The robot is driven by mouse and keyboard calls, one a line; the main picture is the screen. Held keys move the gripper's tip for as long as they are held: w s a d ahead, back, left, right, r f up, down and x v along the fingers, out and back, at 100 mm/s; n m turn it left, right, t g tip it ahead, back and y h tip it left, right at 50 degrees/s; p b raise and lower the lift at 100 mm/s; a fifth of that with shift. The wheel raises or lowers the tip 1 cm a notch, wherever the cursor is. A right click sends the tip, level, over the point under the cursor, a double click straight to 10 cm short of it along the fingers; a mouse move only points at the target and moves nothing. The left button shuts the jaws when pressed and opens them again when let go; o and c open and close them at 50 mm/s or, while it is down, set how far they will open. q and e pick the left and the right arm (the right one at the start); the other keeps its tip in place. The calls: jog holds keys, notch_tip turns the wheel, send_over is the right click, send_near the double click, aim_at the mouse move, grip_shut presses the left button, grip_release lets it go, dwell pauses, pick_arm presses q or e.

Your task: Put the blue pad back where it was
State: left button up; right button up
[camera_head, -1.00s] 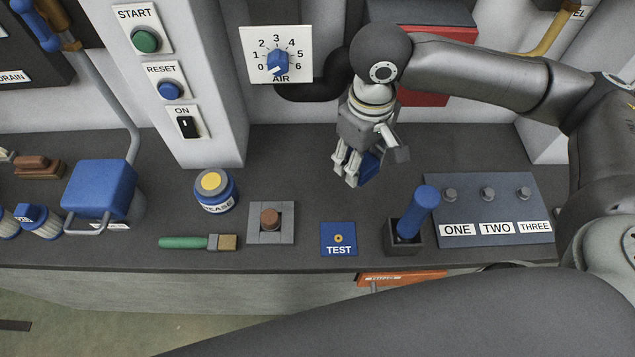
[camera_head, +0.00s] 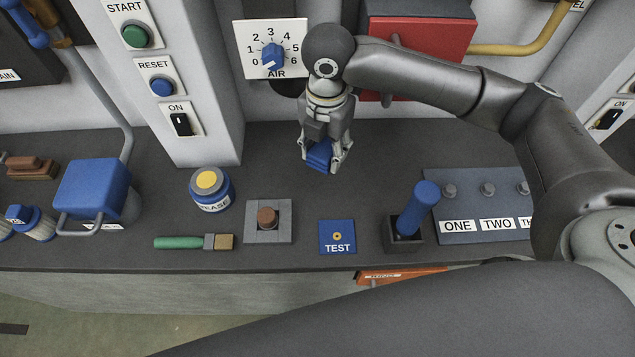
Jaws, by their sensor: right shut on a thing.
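My right gripper (camera_head: 323,160) is shut on the blue pad (camera_head: 319,155), a small blue block between its fingers. The fingers hide part of the pad. It is over the back of the dark bench, below the AIR dial; I cannot tell how far it is above the surface. A flat blue TEST plate (camera_head: 338,247) with a small round brass-coloured centre lies near the bench's front edge, below and slightly right of the gripper. My left gripper is not in view.
On the bench (camera_head: 265,160) stand a grease tin (camera_head: 211,194), a brush (camera_head: 190,242), a grey block with a brown knob (camera_head: 267,216), a blue lever (camera_head: 417,207) and a ONE-TWO-THREE panel (camera_head: 478,204). A red box (camera_head: 425,50) is on the wall behind. The bench around the gripper is clear.

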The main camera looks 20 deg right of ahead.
aim_at(318, 185)
jog(key=n, duration=0.2)
jog(key=f+n, duration=0.1)
jog(key=n, duration=0.1)
jog(key=w+a+n, duration=0.1)
jog(key=n, duration=0.1)
jog(key=shift+f, duration=0.55)
notch_tip(318, 185, down, 9)
jog(key=shift+r+p, duration=0.1)
jog(key=shift+p, duration=0.7)
jog(key=shift+f, duration=0.25)
jog(key=o, duration=1.1)
jog(key=shift+f, duration=0.15)
jog(key=shift+c, duration=0.2)
